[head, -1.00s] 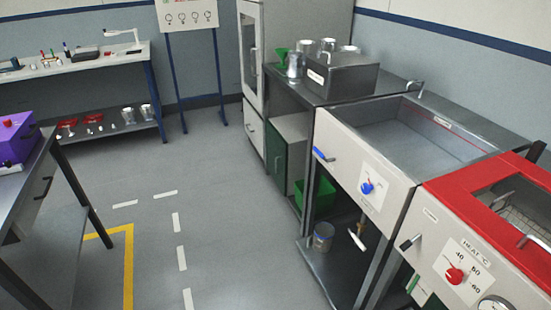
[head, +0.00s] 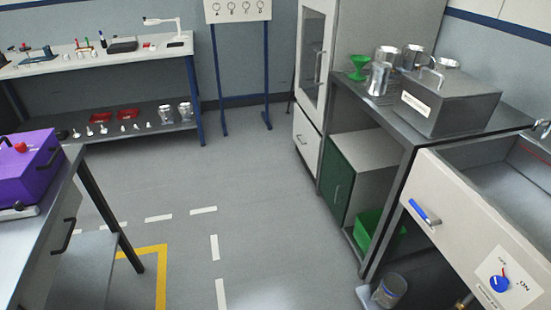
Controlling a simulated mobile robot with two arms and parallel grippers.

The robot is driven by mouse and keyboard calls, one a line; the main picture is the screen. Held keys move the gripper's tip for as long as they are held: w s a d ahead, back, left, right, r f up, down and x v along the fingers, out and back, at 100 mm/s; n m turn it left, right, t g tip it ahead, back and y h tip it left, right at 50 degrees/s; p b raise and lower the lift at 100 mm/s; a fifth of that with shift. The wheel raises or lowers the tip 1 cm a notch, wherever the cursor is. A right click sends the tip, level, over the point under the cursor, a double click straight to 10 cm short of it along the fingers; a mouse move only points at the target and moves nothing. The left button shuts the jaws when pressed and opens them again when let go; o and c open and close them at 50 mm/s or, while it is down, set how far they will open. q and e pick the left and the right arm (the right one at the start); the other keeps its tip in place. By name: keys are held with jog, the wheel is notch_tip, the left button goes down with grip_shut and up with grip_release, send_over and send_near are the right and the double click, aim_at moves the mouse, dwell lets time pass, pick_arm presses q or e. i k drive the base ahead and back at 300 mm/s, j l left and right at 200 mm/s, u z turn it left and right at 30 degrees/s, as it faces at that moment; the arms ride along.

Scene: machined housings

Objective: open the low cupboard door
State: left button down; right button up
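A low cupboard with a dark green door (head: 338,180) stands under the steel bench, right of the middle in the head view. The door looks shut, and a slim upright handle (head: 336,194) shows on it. Its top and side (head: 375,165) are pale grey. Neither of my grippers is in view.
A green bin (head: 372,232) sits beside the cupboard on the lower shelf, and a metal can (head: 388,290) is nearer. A white sink unit (head: 465,225) stands at the right. A steel table with a purple box (head: 25,170) stands at the left. The floor (head: 265,195) between is clear.

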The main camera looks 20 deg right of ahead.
aim_at(337, 177)
jog(key=i+j+z, duration=0.1)
jog(key=i, duration=0.5)
jog(key=i+j, duration=0.15)
jog(key=i, duration=0.5)
jog(key=i+j+z, duration=0.15)
jog(key=i, duration=0.45)
